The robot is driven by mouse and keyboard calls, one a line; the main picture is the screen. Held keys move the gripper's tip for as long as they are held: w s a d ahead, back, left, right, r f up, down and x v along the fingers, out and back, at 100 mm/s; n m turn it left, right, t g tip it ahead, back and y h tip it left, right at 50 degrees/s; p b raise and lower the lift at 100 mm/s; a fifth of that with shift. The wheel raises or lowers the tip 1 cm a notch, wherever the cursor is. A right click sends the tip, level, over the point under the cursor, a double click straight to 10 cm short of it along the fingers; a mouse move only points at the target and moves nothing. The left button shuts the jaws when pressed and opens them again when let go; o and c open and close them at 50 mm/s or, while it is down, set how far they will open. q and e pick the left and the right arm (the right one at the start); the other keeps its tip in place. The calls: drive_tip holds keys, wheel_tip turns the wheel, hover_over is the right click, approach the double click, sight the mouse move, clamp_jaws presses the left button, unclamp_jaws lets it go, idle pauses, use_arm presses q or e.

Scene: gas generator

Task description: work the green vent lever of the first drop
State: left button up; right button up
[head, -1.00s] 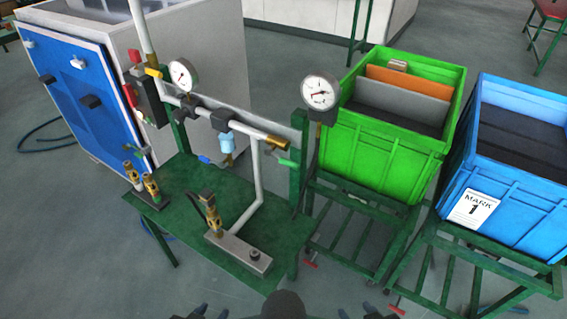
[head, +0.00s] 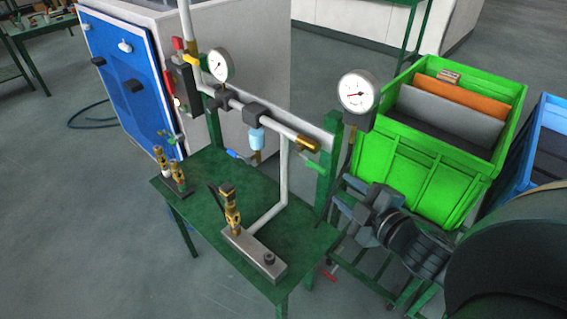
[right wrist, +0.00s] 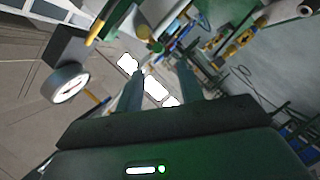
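A green lever (head: 312,162) hangs under the brass end of the white pipe (head: 306,144) above the green table. My right gripper (head: 352,204) is raised right of the table, below the right-hand gauge (head: 358,92), apart from the levers. In the right wrist view its two fingers (right wrist: 158,88) stand apart with nothing between them. My left gripper is not in view.
The green table (head: 215,215) carries brass valves (head: 230,210) and a grey block (head: 255,257). A green crate (head: 420,165) stands behind my right arm, with a blue crate (head: 535,150) further right. Open floor lies left of the table.

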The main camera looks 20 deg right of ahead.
sight(312, 164)
drive_tip(key=x, duration=0.6)
drive_tip(key=p+x, duration=0.1)
drive_tip(key=x, duration=0.6)
drive_tip(key=shift+w+a+r, duration=0.15)
drive_tip(key=shift+r, duration=0.05)
clamp_jaws()
